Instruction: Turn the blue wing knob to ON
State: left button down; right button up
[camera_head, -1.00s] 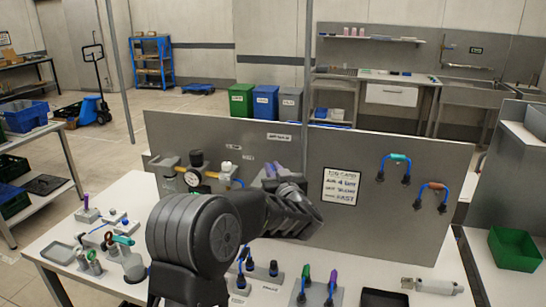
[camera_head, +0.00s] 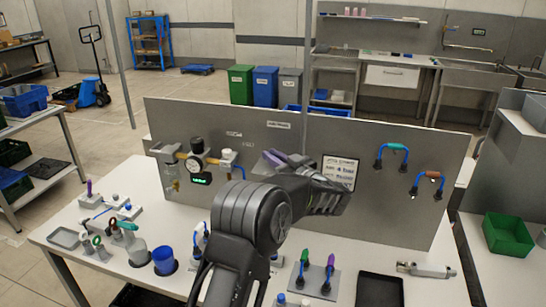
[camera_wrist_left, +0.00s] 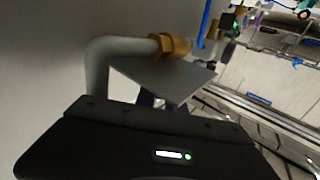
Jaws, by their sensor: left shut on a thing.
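My left gripper (camera_head: 274,159) reaches up to the upright grey panel (camera_head: 240,135), between the gauge and the white sign. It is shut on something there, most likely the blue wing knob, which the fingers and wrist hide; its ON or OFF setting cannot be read. In the left wrist view the black gripper body (camera_wrist_left: 160,140) fills the bottom, with purple-grey fingers running under a flat grey plate (camera_wrist_left: 170,78). My right gripper is not in view.
A bent pipe (camera_wrist_left: 97,62) with a brass fitting (camera_wrist_left: 171,45) passes near the fingers.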

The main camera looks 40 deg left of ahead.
pick_arm(q)
jog(key=c, duration=1.4)
grip_release()
jog(key=shift+c, duration=0.2)
jog(key=b+v, duration=0.2)
jog(key=v, duration=0.4)
jog(key=shift+d+b, duration=0.25)
jog(key=shift+b, duration=0.05)
jog(key=shift+s+d, duration=0.25)
jog(key=shift+d, duration=0.4)
jog(key=shift+o, duration=0.3)
